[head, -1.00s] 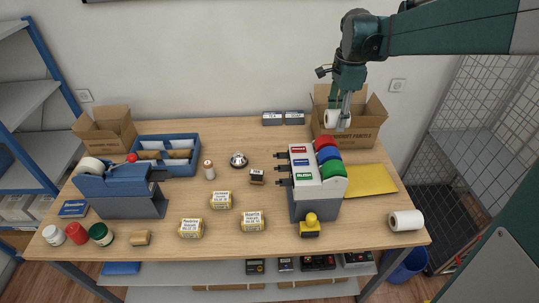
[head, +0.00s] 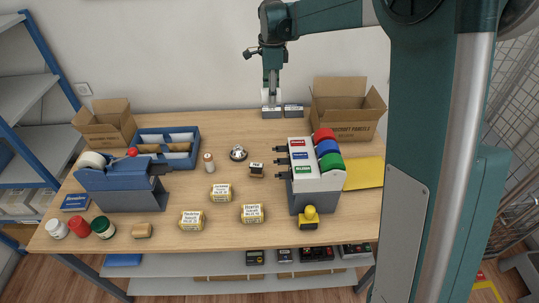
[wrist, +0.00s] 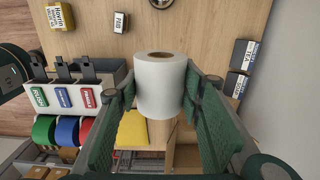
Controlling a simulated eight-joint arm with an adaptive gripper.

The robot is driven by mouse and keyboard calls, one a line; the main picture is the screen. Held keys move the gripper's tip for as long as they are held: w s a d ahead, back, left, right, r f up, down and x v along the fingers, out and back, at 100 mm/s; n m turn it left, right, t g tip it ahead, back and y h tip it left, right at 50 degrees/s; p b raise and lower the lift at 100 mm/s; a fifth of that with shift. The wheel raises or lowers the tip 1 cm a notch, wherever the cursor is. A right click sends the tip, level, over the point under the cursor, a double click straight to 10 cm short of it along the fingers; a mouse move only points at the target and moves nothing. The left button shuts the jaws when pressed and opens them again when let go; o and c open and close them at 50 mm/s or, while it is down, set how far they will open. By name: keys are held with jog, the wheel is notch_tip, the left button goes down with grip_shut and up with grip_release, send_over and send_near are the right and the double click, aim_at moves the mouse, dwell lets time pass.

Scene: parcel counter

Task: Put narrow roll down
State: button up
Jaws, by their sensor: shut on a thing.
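My gripper (head: 271,90) is shut on a white roll (wrist: 160,95), the narrow roll. In the wrist view the roll sits between the two green fingers, its open core showing at the top. In the head view the gripper is at the back of the counter, in front of the wall and above two small dark boxes with pale tops (head: 293,111). The roll shows only as a small pale shape there, and I cannot tell whether it touches anything.
An open carton (head: 345,122) stands right of the gripper. A grey label holder with red, blue and green rolls (head: 318,180) is nearer. My arm hides the counter's right end.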

send_over(270, 154)
notch_tip(270, 154, down, 18)
dwell(0.3)
jog(key=shift+s+d+f, duration=0.1)
jog(key=shift+f, duration=0.1)
jog(key=shift+f, duration=2.95)
jog(key=shift+f, duration=1.9)
jog(key=shift+f, duration=0.2)
jog(key=o, duration=0.9)
jog(key=shift+o, duration=0.2)
jog(key=shift+r, duration=0.25)
